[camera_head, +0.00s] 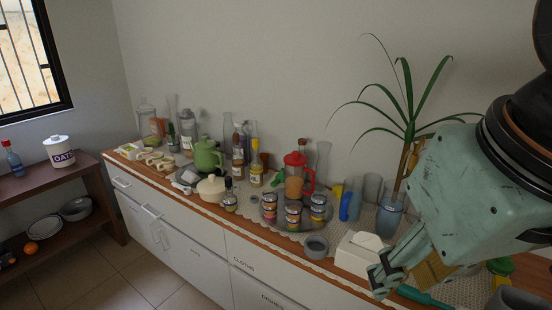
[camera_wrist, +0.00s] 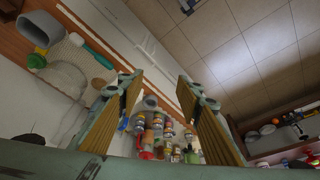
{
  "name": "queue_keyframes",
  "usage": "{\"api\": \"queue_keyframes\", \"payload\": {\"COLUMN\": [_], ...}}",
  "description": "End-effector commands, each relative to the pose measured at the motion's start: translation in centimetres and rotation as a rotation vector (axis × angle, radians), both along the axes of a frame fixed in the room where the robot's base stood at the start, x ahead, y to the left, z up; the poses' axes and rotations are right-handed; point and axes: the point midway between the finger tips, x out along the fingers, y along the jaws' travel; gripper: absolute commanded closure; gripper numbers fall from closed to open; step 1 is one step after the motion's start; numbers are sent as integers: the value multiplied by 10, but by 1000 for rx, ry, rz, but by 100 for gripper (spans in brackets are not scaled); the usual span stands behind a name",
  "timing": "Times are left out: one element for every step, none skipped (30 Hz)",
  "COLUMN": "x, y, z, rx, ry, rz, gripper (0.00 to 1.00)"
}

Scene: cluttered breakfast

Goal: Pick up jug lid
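A jug (camera_head: 294,182) with a red handle stands among the clutter on the sideboard, with a red jug lid (camera_head: 295,158) on its top. A small red patch (camera_wrist: 146,155) low in the wrist view may be this lid, but it is too small to be sure. A green jug (camera_head: 207,156) stands further left, and a cream lidded pot (camera_head: 211,189) sits in front of it. My gripper (camera_head: 385,276) is at the right, above the sideboard's front edge and well apart from the red lid. In the wrist view its two fingers (camera_wrist: 161,86) are spread with nothing held.
Jars (camera_head: 293,216) on a tray, a grey cup (camera_head: 316,247) and a white box (camera_head: 358,250) stand between my gripper and the jug. A tall plant in a blue glass vase (camera_head: 389,217) rises behind the gripper. Tall bottles line the wall.

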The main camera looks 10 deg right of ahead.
Motion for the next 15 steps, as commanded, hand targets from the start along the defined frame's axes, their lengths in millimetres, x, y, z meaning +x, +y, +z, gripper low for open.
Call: {"api": "queue_keyframes", "payload": {"x": [0,0,0,0,0,0,1,1,3,4,6,10,13,16,22], "y": [0,0,0,0,0,0,0,0,0,0,0,0,0,-1,-1], "z": [0,0,0,0,0,0,0,0,0,0,0,0,0,0,0], "rx": [0,0,0,0,0,0,0,0,0,0,-1,-1,-1,-2,-2], "ry": [0,0,0,0,0,0,-1,-1,-3,-4,-6,-10,-14,-17,-23], "rz": [0,0,0,0,0,0,0,0,0,0,0,0,0,-1,-1], "gripper": [68,68,68,68,68,68,68,68,68,68,68,68,68,68,68]}}
